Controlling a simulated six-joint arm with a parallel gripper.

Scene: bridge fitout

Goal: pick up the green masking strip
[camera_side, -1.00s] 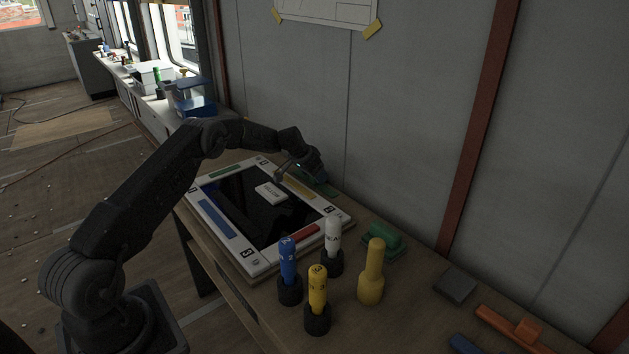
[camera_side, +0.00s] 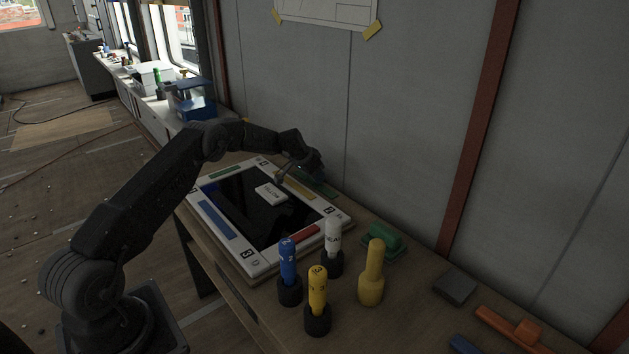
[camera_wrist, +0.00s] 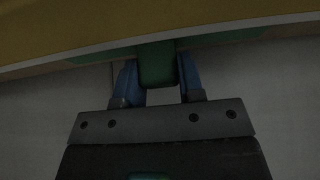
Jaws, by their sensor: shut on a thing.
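The green masking strip (camera_side: 322,187) lies at the far edge of the white-framed board, on the wall side, partly hidden by my gripper. My gripper (camera_side: 281,177) is low over that edge in the side view. In the wrist view, my gripper (camera_wrist: 156,75) has its blue fingers shut on a green upright part (camera_wrist: 157,66) of the strip. Green also shows on both sides of the fingers, below a pale edge. The side view does not show the grip clearly, and I cannot tell whether the strip is lifted.
The board (camera_side: 252,262) carries a yellow strip (camera_side: 300,189), a blue strip (camera_side: 216,219), a red strip (camera_side: 305,231) and a white block (camera_side: 270,193). Several markers, a yellow peg (camera_side: 372,275) and a green block (camera_side: 383,241) stand nearer the camera. The wall is close behind.

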